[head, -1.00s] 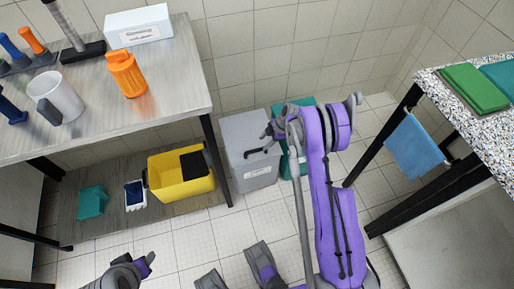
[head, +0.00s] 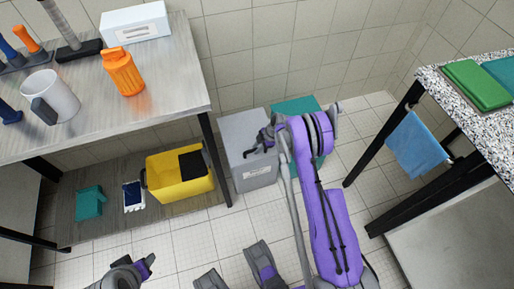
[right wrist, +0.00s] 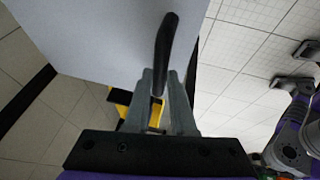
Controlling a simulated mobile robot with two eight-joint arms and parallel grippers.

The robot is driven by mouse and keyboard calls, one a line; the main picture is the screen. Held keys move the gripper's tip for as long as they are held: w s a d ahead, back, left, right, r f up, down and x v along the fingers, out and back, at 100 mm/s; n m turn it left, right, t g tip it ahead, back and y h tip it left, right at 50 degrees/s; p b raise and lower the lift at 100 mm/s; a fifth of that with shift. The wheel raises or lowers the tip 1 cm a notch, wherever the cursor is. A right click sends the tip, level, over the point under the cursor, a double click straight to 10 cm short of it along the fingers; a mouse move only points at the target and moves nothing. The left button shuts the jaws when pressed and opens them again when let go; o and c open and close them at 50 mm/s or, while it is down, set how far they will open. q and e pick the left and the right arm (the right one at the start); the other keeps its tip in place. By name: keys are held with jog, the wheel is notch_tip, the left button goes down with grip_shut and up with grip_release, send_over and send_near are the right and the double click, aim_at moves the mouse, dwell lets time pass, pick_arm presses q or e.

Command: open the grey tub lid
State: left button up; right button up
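The grey tub (head: 251,174) stands on the floor beside the bench. Its grey lid (head: 236,132) lies flat on it and carries a black handle (right wrist: 166,45). My right gripper (head: 263,144) reaches over the lid from the right. In the right wrist view, the fingertips of the right gripper (right wrist: 160,76) lie close on both sides of the handle, with no clear gap, and look shut on it. My left gripper (head: 148,263) is low at the bottom left, away from the tub. Its fingers are too unclear to read.
A teal tub (head: 297,106) stands right behind the grey one, partly hidden by my arm. A yellow bucket (head: 185,188) sits on the shelf to the left, near the bench leg (head: 214,160). A blue cloth (head: 414,146) hangs at the right counter. The floor in front is free.

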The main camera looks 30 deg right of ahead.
grip_shut()
dwell(1.1)
